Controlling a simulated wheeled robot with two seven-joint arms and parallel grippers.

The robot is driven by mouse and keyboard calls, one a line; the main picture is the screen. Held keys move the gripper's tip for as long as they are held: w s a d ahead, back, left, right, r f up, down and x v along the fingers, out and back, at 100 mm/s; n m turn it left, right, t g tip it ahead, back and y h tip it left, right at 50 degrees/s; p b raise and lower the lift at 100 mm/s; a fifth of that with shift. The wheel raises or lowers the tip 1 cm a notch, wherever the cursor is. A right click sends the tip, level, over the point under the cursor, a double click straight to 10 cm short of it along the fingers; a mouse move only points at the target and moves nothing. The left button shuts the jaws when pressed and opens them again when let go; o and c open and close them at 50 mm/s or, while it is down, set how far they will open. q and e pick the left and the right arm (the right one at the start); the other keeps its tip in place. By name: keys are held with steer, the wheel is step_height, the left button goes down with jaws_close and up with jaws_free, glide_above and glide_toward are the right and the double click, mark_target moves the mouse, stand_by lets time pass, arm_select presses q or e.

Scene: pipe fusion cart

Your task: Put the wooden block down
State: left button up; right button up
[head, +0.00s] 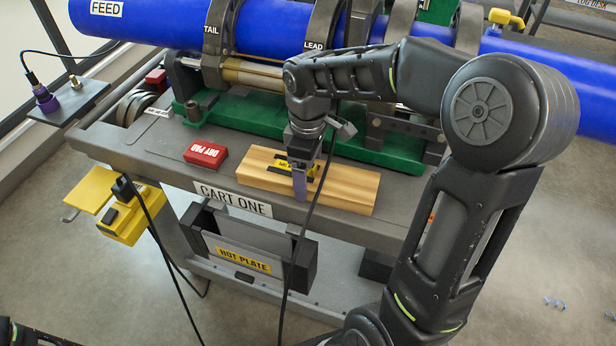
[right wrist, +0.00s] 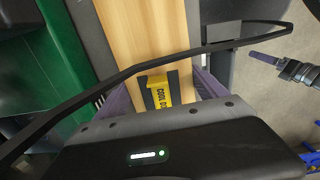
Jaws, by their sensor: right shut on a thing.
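The wooden block (head: 345,188) is a long, light-brown plank at the front of the cart top (head: 150,150). It lies flat and level, at or just above the deck; I cannot tell whether it fully touches. My right gripper (head: 301,172) comes from above and is shut across its middle, over a dark patch with a yellow label. In the right wrist view the purple fingers stand on both sides of the block (right wrist: 145,35). My left gripper (right wrist: 278,65) shows small at the right of that view; its jaw opening is unclear.
A red dry pad (head: 206,154) lies left of the block. The green machine bed (head: 235,125) with the blue pipe (head: 270,25) is behind. A hot plate (head: 245,259) hangs below the cart's front edge. A yellow tool (head: 123,218) hangs at left. A black cable loops near my right gripper.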

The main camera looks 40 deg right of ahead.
steer(key=c, duration=0.7)
steer(key=shift+c, duration=0.2)
step_height(320, 180, up, 10)
steer(key=shift+r, duration=0.1)
stand_by(0.6)
